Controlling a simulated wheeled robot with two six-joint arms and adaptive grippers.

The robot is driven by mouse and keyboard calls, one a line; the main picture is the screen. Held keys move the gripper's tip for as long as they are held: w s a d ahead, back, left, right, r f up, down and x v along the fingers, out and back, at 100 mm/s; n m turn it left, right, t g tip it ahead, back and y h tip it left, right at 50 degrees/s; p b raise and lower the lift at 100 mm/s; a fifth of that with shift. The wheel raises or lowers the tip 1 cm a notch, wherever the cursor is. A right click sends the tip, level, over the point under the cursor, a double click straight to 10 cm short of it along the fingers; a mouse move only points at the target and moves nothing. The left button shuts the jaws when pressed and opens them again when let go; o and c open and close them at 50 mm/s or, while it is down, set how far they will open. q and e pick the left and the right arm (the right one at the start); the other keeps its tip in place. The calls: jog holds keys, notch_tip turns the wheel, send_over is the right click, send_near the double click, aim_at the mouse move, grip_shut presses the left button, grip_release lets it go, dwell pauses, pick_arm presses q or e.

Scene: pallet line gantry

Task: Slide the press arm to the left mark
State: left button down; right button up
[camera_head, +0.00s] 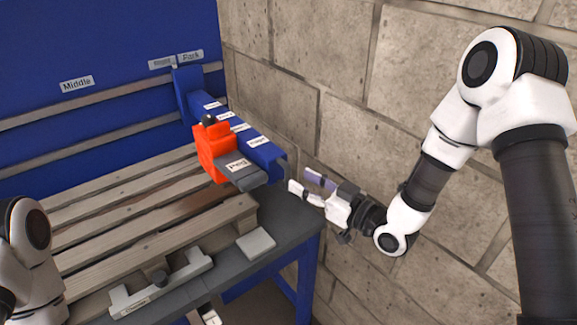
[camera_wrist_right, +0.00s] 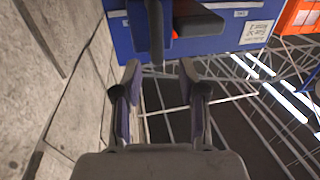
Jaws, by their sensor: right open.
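The press arm is a blue beam (camera_head: 258,150) that reaches forward from the back rail at the right end, near the label "Park" (camera_head: 190,56). It carries an orange block (camera_head: 209,158) with a black knob (camera_head: 208,120) and a grey pad plate (camera_head: 240,174). My right gripper (camera_head: 299,180) is open and empty, just right of the beam's front end. In the right wrist view its fingers (camera_wrist_right: 160,72) are apart, below a dark bar and a blue part (camera_wrist_right: 122,36). A label "Middle" (camera_head: 77,84) is on the back panel. No left mark shows. Only a possible tip of my left gripper (camera_head: 209,316) shows at the bottom edge.
A slatted wooden pallet (camera_head: 130,195) lies under the press arm. A grey bracket with a knob (camera_head: 165,283) and a pale square plate (camera_head: 256,244) are on the grey table (camera_head: 290,222). A block wall (camera_head: 340,110) stands close on the right.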

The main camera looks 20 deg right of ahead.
aim_at(290, 174)
jog(key=p+x, duration=0.1)
jog(key=x, duration=0.4)
jog(key=shift+w+d+f, duration=0.15)
jog(key=shift+w+d, duration=0.05)
jog(key=shift+w+a, duration=0.1)
jog(key=shift+a, duration=0.2)
jog(key=shift+d, duration=0.1)
jog(key=shift+c, duration=0.3)
jog(key=shift+w, duration=0.1)
jog(key=c, duration=0.5)
grip_shut()
